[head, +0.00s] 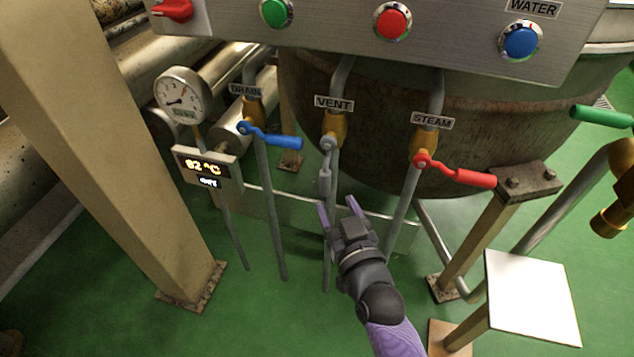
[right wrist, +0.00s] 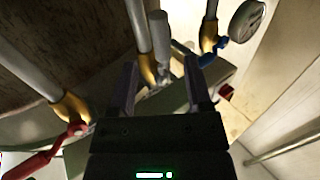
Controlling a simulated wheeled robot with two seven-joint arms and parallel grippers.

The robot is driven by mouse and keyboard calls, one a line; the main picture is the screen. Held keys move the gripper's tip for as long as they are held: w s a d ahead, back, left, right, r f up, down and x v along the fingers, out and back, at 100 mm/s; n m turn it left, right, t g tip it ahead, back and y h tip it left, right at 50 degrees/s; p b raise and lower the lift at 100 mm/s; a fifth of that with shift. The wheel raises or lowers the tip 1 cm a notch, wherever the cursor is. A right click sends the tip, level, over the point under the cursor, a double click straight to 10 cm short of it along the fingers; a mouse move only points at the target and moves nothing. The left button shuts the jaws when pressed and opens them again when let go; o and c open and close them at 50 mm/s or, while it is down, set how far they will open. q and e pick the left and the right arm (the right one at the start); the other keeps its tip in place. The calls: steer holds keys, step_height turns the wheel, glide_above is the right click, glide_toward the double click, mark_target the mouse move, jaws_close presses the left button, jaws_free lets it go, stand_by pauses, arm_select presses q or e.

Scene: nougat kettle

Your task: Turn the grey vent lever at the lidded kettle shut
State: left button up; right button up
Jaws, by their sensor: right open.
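The grey vent lever (head: 325,170) is on the yellow valve (head: 335,128) under the VENT label (head: 334,103). Its handle hangs down along the vent pipe, in line with it. My right gripper (head: 338,205) is open and empty, just below and in front of the handle's lower end. In the right wrist view the lever (right wrist: 160,36) appears between the two spread fingers (right wrist: 160,66), beyond them. I see no contact. The lidded kettle (head: 390,140) is behind the valves, its top hidden by the panel. My left gripper is not in view.
The blue DRAIN lever (head: 275,138) is left and the red STEAM lever (head: 460,174) right, both sticking out across their pipes. The button panel (head: 330,25) overhangs above. A gauge (head: 183,95), a temperature display (head: 207,170) and a beige post (head: 100,130) stand left.

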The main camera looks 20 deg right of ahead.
mark_target(327, 189)
steer(key=w+b, duration=0.1)
steer(key=w, duration=0.1)
steer(key=w+f+b, duration=0.1)
steer(key=w, duration=0.1)
steer(key=shift+w+r+b, duration=0.2)
steer(key=shift+w+b, duration=0.2)
steer(key=shift+w, duration=0.6)
steer(key=shift+w+r, duration=0.15)
steer(key=shift+w, duration=0.1)
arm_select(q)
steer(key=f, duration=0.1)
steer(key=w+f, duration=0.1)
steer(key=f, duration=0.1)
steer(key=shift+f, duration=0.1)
arm_select(e)
steer(key=shift+c, duration=0.3)
jaws_close()
